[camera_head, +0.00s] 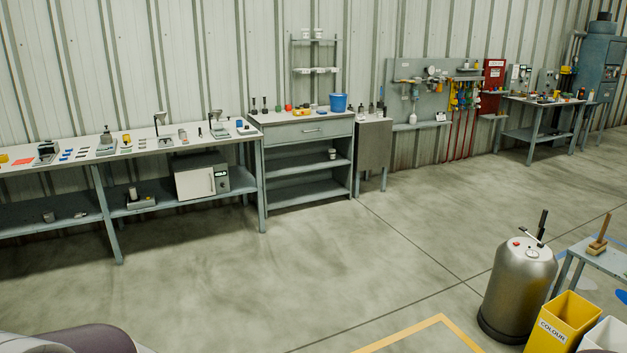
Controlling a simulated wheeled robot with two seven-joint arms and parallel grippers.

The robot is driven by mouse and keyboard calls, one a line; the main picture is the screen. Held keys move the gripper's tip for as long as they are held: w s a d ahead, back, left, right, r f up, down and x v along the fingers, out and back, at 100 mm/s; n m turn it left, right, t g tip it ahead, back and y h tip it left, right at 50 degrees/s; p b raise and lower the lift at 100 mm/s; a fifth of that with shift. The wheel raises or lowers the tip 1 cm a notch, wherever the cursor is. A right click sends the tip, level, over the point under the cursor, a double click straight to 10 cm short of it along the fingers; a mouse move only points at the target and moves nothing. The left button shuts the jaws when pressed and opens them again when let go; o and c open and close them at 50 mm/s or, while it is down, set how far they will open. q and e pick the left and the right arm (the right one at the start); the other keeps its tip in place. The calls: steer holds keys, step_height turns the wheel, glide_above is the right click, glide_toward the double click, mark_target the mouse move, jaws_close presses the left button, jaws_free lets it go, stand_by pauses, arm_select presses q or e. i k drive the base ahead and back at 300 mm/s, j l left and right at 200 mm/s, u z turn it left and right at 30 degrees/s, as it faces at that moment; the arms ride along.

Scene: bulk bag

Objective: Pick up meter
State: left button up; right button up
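No object stands out clearly as the meter; the small items are too far away to tell. Several small instruments and parts lie on the long workbench (70,158) at the left, among them a small upright grey device (183,136) near its middle. A round gauge (431,70) shows on the grey wall panel at the back. Neither of my grippers shows in the head view, so I cannot see their state.
A drawer cabinet (308,132) with a blue bucket (338,102) on top adjoins the bench. A steel tank (518,290) and a yellow bin (563,325) stand at the lower right. The concrete floor (300,260) between is clear.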

mark_target(307, 108)
steer(key=i+u, duration=0.1)
steer(key=i, duration=3.7)
